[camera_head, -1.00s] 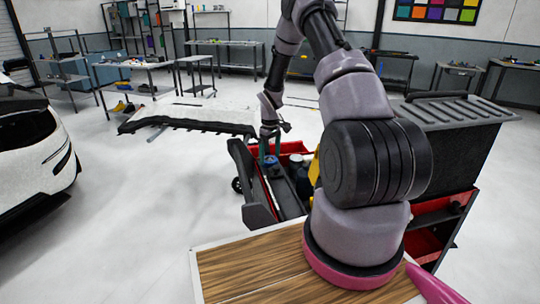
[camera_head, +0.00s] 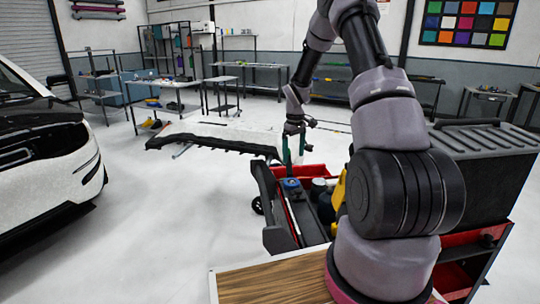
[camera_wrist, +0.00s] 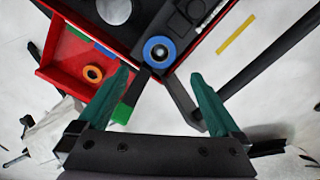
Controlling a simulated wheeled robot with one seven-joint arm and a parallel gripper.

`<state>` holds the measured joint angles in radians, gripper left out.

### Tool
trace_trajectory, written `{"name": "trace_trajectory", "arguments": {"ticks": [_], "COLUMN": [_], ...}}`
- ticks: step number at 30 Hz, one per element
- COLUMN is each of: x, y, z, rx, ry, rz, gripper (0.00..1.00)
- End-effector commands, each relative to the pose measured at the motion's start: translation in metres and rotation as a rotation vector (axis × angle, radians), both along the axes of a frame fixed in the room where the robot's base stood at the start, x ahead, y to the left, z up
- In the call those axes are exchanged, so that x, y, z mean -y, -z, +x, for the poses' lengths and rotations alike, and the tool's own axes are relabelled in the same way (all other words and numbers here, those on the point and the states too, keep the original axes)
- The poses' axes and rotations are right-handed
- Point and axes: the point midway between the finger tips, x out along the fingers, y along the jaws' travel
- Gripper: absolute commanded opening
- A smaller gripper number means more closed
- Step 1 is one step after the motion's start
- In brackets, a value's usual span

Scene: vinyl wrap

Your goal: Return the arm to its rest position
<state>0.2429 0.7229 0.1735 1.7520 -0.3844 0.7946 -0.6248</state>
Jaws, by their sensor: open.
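My gripper (camera_wrist: 155,95) is open, its two green fingers spread apart with nothing held between them. In the head view my gripper (camera_head: 294,150) hangs from my bent arm above the far end of the red and black tool cart. In the wrist view a blue tape roll (camera_wrist: 147,49) lies on the cart beyond the fingertips, apart from them. An orange ring (camera_wrist: 92,73) lies in the red tray (camera_wrist: 62,62) to the left. A green-ended black item (camera_wrist: 123,112) shows near the left finger. My arm is extended forward.
The tool cart (camera_head: 275,238) stands in front, with a wooden top (camera_head: 270,284) near me and a black case (camera_head: 490,170) at right. A white car (camera_head: 45,150) is at left. A low white panel with black edge (camera_head: 215,143) lies beyond. Floor between car and cart is clear.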

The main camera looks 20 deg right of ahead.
Motion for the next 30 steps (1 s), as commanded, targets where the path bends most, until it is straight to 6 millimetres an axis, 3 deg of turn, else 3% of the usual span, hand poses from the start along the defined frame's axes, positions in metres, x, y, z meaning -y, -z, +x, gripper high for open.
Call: {"name": "trace_trajectory", "arguments": {"ticks": [5, 8, 11, 15, 21, 30], "x": [-0.002, -0.008, -0.017, -0.032, -0.052, -0.081], "y": [-0.018, -0.053, -0.102, -0.168, -0.244, -0.316], "z": [-0.002, -0.009, -0.025, -0.058, -0.118, -0.224], "rx": [0.017, 0.050, 0.100, 0.170, 0.272, 0.410], "ry": [0.015, 0.056, 0.118, 0.222, 0.367, 0.578], "rz": [-0.004, -0.008, -0.010, 0.001, 0.049, 0.186], "gripper": [1.00, 1.00, 1.00, 1.00, 1.00, 1.00]}}
